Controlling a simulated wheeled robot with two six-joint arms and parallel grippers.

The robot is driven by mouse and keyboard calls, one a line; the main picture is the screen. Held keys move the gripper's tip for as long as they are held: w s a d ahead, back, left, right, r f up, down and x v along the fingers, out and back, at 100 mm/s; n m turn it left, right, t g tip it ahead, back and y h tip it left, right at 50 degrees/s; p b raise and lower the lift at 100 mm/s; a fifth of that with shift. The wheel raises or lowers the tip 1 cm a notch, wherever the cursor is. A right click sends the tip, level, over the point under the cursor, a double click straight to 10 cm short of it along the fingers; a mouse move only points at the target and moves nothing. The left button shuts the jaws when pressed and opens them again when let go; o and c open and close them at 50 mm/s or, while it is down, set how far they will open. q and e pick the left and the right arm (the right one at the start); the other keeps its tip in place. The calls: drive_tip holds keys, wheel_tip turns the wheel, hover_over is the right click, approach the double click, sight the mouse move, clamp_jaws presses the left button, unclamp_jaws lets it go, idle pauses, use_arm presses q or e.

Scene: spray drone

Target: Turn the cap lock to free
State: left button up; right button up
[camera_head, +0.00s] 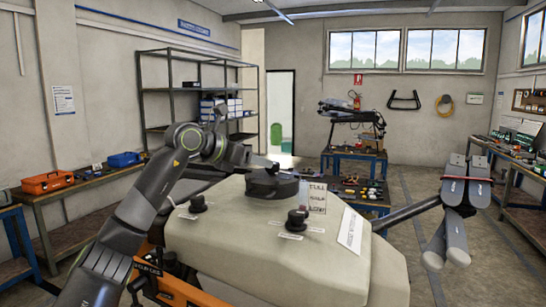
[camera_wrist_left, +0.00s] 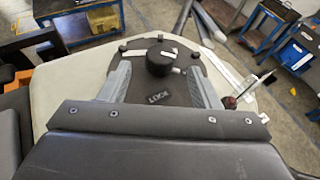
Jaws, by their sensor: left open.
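The large dark round cap (camera_head: 272,184) sits on top of the drone's beige tank (camera_head: 250,245). In the left wrist view the dark cap top (camera_wrist_left: 155,92) carries a LOCK label, and a black round knob (camera_wrist_left: 160,58) with a white mark stands at its far side. My left gripper (camera_head: 264,164) is just above the cap. In the wrist view its two grey fingers (camera_wrist_left: 160,72) are spread either side of the label and knob, with nothing held. Whether they touch the cap is unclear. My right gripper is not in view.
Two smaller black knobs with white labels, one at the left (camera_head: 197,204) and one at the front (camera_head: 297,221), stand on the tank. A small sign (camera_head: 314,197) stands beside the cap. A folded drone arm (camera_head: 455,200) extends right. Workbenches line the walls.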

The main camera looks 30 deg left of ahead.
use_arm(q)
drive_tip(key=p+x, duration=0.3)
drive_tip(key=x, duration=0.3)
drive_tip(key=shift+r, duration=0.1)
drive_tip(key=shift+w+d+f, duration=0.15)
drive_tip(key=shift+w+f, duration=0.1)
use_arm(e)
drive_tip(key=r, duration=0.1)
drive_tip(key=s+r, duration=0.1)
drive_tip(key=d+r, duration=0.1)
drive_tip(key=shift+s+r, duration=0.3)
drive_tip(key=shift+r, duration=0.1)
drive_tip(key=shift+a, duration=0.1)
use_arm(q)
drive_tip(key=c, duration=1)
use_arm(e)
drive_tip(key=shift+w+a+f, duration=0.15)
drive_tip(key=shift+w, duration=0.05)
